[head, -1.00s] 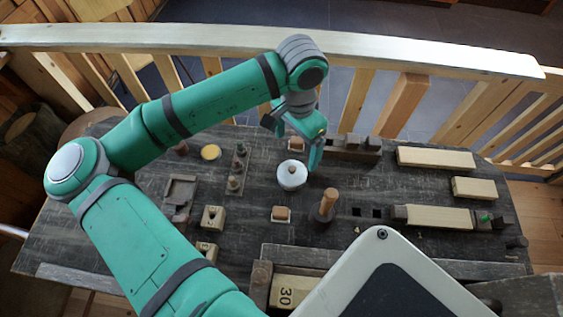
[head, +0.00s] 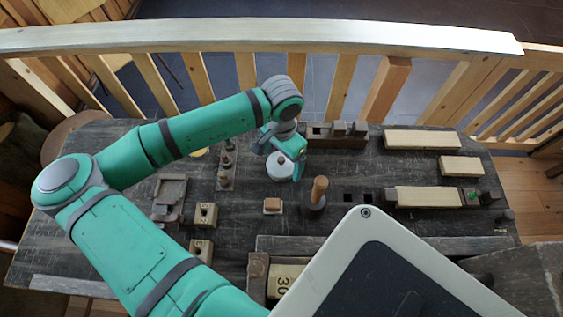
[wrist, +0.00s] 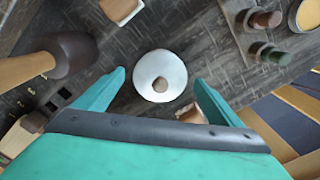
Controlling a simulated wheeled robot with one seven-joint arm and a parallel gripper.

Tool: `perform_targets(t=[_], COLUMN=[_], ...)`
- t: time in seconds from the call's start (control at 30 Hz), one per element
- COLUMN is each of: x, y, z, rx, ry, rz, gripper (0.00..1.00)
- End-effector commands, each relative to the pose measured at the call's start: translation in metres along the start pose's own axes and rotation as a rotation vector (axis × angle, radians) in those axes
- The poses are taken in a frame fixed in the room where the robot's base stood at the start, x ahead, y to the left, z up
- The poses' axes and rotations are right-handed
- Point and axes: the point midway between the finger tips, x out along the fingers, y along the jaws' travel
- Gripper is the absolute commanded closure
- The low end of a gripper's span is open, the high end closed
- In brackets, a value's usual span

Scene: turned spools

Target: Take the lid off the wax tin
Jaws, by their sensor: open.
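The lid also shows in the wrist view (wrist: 147,76), between and a little beyond my fingertips. My gripper (head: 282,157) is over the tin in the head view and partly hides it. In the wrist view, my gripper (wrist: 160,80) has its two teal fingers spread to either side of the tin, with nothing held. The gap in height between fingers and knob is hard to tell.
A wooden-handled tool (head: 317,194) stands right of the tin, also large at left in the wrist view (wrist: 70,55). A rack of pegs (head: 226,172) stands left. A small wooden block (head: 272,205) lies in front. Pale planks (head: 422,140) lie at right; a railing (head: 250,38) runs behind.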

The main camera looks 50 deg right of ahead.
Motion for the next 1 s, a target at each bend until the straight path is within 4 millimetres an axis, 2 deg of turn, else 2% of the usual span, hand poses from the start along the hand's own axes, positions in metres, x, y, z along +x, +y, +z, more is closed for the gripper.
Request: perform_targets(t=[0.23, 0.27, 0.43, 0.8, 1.0], x=[0.003, 0.003, 0.003, 0.002, -0.008], y=[0.0, 0.0, 0.0, 0.0, 0.0], z=[0.0, 0.0, 0.0, 0.0, -0.001], rx=[0.0, 0.0, 0.0, 0.0, 0.0], ry=[0.0, 0.0, 0.0, 0.0, 0.002], rz=[0.0, 0.0, 0.0, 0.0, -0.002], gripper=[0.11, 0.13, 0.54, 0.54, 0.54])
